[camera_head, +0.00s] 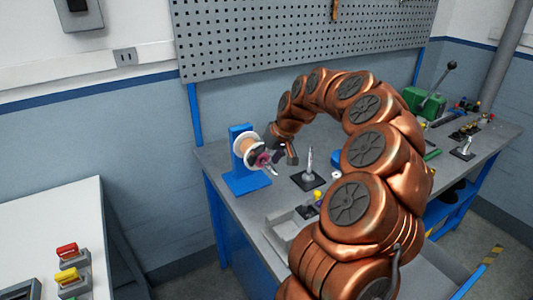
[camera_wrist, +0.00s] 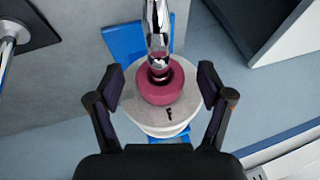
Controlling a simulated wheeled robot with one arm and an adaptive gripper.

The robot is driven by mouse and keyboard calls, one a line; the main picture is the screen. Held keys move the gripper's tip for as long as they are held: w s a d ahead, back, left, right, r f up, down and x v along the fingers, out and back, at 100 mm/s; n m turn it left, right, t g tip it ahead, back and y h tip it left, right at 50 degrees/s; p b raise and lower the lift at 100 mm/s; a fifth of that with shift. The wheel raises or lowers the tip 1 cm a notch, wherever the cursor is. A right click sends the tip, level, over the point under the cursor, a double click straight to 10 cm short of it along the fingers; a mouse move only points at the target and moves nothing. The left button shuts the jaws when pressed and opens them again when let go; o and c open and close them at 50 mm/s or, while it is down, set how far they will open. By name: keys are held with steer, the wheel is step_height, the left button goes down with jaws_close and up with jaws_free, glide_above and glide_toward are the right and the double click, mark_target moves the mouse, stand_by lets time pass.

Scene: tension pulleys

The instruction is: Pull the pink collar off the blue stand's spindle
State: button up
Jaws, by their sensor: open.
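The blue stand (camera_head: 238,182) stands upright at the left end of the grey workbench. A pale spool (camera_head: 246,147) sits on its side, and the pink collar (camera_head: 262,159) is around the spindle in front of the spool. In the wrist view the pink collar (camera_wrist: 160,84) lies against the white spool face (camera_wrist: 188,106), with the shiny spindle (camera_wrist: 157,30) sticking out through it. My gripper (camera_head: 283,158) is at the collar's right. In the wrist view my gripper's fingers (camera_wrist: 160,90) are open, one on each side of the collar, with gaps between. Part of the blue stand (camera_wrist: 126,42) shows behind the spool.
A metal spindle on a dark base (camera_head: 309,172) stands on the bench right of the blue stand. A grey tray (camera_head: 283,224) lies nearer the front. A green machine (camera_head: 428,104) and small parts are at the far right. A pegboard (camera_head: 290,38) is behind.

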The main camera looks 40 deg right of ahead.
mark_target(271, 166)
steer(key=shift+c, duration=0.2)
steer(key=c, duration=1.2)
steer(key=shift+s+b, duration=0.3)
steer(key=shift+b, duration=0.05)
steer(key=shift+s+a+b, duration=0.15)
steer(key=shift+s+b, duration=1.25)
steer(key=shift+s, duration=0.05)
steer(key=shift+b, duration=0.35)
stand_by(0.5)
steer(key=shift+s+f, duration=0.1)
steer(key=shift+s, duration=0.1)
stand_by(0.3)
